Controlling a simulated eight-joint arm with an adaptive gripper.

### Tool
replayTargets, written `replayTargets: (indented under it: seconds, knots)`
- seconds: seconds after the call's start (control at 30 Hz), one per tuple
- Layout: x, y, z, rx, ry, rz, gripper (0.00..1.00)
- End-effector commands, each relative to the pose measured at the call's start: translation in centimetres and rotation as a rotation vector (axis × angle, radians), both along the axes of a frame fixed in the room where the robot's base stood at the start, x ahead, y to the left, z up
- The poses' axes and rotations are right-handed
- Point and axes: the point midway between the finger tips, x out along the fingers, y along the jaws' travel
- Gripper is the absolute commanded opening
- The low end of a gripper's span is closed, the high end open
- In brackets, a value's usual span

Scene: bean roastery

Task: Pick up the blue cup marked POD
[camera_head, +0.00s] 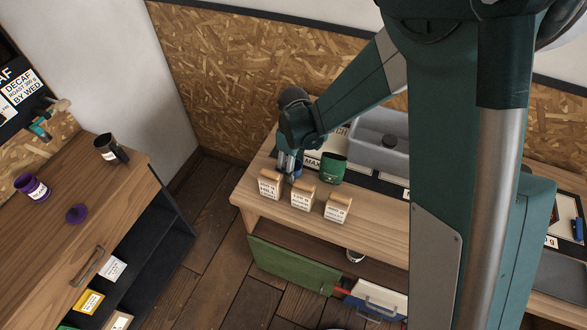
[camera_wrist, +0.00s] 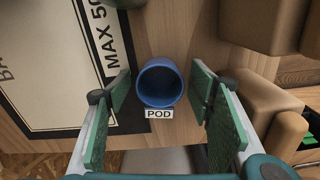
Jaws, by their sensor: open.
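The blue cup (camera_wrist: 160,101) with the label POD (camera_wrist: 159,114) stands on the wooden counter in the wrist view. I look down into its open mouth. My gripper (camera_wrist: 160,112) is open, with one green-padded finger to the left of the cup and one to the right. Neither finger visibly touches it. In the head view my gripper (camera_head: 288,165) points down at the left end of the counter. The blue cup (camera_head: 296,170) shows there only in part, mostly hidden by my gripper.
A green cup (camera_head: 332,168) stands just right of my gripper. Wood-topped labelled blocks (camera_head: 303,197) line the counter's front. A grey bin (camera_head: 379,139) stands behind. A printed mat (camera_wrist: 55,60) lies left of the cup. Another counter (camera_head: 50,230) holds a black mug (camera_head: 108,148) and purple cup (camera_head: 33,186).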

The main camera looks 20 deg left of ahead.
Motion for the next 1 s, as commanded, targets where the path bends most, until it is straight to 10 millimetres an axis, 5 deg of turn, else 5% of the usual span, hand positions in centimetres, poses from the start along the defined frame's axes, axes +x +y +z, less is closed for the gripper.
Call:
replayTargets:
  seconds: [0.2,0.47,1.0]
  knots:
    - [0.0,0.0,0.0,0.0,0.0,0.0,0.53]
    - [0.0,0.0,0.0,0.0,0.0,0.0,0.21]
    - [0.0,0.0,1.1,0.0,0.0,0.0,0.21]
